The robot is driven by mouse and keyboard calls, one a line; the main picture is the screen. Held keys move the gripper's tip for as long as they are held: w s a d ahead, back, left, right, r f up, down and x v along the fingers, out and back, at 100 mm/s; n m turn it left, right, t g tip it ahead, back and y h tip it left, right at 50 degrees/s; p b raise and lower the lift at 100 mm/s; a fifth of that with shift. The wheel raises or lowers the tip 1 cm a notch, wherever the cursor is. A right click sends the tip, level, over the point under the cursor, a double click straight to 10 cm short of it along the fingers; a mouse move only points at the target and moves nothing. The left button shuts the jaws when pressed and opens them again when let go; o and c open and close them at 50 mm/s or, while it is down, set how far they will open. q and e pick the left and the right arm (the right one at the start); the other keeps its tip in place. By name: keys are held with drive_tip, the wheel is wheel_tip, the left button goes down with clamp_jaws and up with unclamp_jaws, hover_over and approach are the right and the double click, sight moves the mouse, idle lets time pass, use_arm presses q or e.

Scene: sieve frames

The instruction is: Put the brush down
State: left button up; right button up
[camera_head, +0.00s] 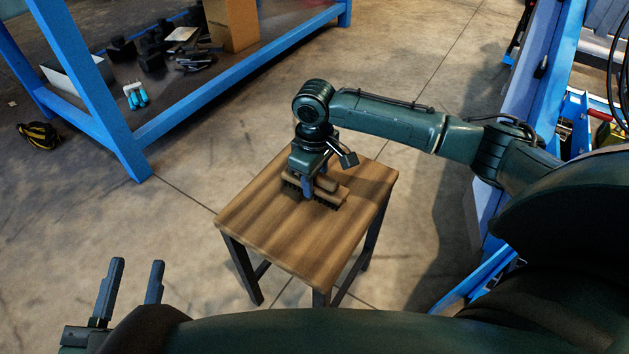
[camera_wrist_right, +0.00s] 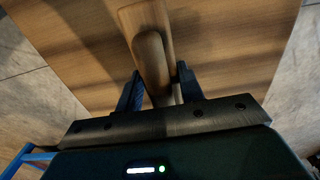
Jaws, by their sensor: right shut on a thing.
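The wooden brush (camera_head: 328,193) with dark bristles is at the far part of the small wooden table (camera_head: 290,234), bristles downward. I cannot tell for certain whether the bristles touch the tabletop. My right gripper (camera_head: 308,186) is above the table, shut on the brush's wooden handle. In the right wrist view the brush (camera_wrist_right: 151,52) lies between the two fingers of my right gripper (camera_wrist_right: 158,88), over the table surface (camera_wrist_right: 226,50). The gripper hides part of the brush in the head view. My left gripper (camera_head: 131,283) is at the lower left, open and empty, away from the table.
A blue-framed workbench (camera_head: 120,140) with dark items and a cardboard box (camera_head: 232,24) on its lower shelf stands at the upper left. A yellow-black object (camera_head: 39,135) lies on the floor. Blue structures stand at the right. The table's near half is bare.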

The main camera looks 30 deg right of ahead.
drive_tip(key=o, duration=0.9)
